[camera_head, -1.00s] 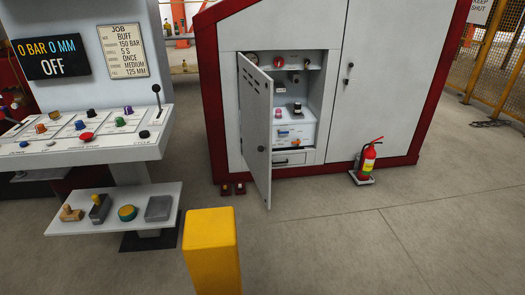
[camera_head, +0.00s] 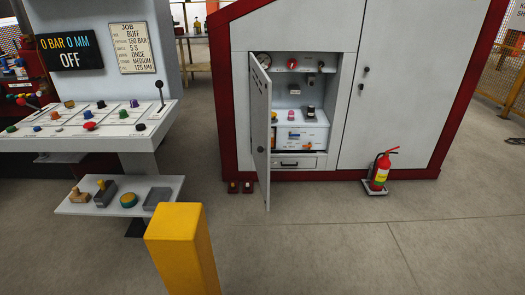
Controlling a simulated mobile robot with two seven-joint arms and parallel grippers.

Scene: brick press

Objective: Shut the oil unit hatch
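The oil unit hatch (camera_head: 261,135) is a narrow light-grey door with vent slots near its top and a dark knob low on its outer edge. It is hinged at the left of an opening in the white machine and stands open, swung outward toward me. Behind it the compartment (camera_head: 318,95) shows a red-rimmed gauge (camera_head: 291,62), small fittings, a pink knob, a dark cap and a drawer at the bottom. The hatch hides part of the compartment's left side. Neither of my grippers is in view.
A control console (camera_head: 85,125) and a shelf with tools (camera_head: 120,206) are at left. A fire extinguisher (camera_head: 380,171) stands right of the compartment. The floor (camera_head: 320,235) before the hatch is clear.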

